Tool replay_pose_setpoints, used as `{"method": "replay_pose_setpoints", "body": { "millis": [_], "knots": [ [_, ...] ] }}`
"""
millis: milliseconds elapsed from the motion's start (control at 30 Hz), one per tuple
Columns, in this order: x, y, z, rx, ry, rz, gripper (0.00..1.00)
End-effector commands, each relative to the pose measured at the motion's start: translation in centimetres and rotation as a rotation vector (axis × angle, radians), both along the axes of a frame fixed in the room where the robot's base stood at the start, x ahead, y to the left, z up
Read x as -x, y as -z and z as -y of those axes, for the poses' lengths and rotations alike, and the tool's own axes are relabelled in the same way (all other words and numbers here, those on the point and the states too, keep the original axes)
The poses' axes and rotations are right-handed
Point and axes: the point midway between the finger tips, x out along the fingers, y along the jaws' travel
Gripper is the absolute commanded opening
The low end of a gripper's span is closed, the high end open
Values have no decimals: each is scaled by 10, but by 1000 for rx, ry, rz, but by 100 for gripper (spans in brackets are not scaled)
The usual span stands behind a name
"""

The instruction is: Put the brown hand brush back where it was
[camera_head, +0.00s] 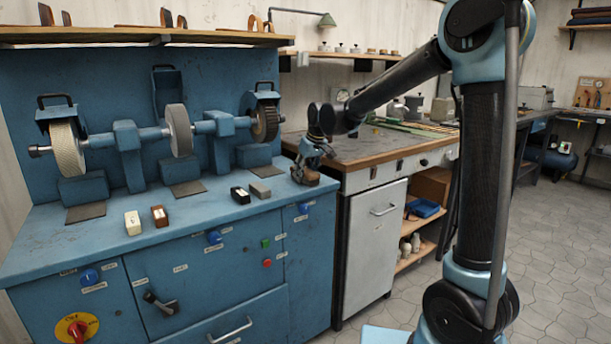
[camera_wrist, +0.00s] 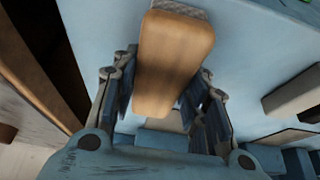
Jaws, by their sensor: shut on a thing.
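The brown hand brush (camera_wrist: 175,52) has a smooth wooden back, with a strip of grey bristles at its far end in the wrist view. My gripper (camera_wrist: 165,80) has its fingers closed on both sides of the brush. In the head view, my gripper (camera_head: 306,158) points down at the right end of the blue bench top (camera_head: 200,213), with the brush (camera_head: 306,177) at its tips. The brush is partly hidden by the fingers there. I cannot tell whether it touches the bench top or hangs just above it.
A grey block (camera_head: 261,189) and a black block (camera_head: 240,195) lie left of my gripper. A brown block (camera_head: 160,215) and a cream block (camera_head: 133,222) lie farther left. Grinding wheels (camera_head: 178,130) stand behind. A wooden worktable (camera_head: 375,148) adjoins on the right.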

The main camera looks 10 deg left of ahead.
Motion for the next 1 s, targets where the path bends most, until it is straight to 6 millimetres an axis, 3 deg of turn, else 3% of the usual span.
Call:
{"method": "replay_pose_setpoints", "body": {
  "millis": [367, 400, 467, 833, 1000],
  "knots": [
    [0, 5, 0, 0, 0, 0, 22],
    [0, 5, 0, 0, 0, 0, 50],
    [0, 5, 0, 0, 0, 0, 61],
    [0, 3, 0, 0, -1, 0, 61],
    [4, -10, 4, 0, 0, 0, 61]
  ]
}}
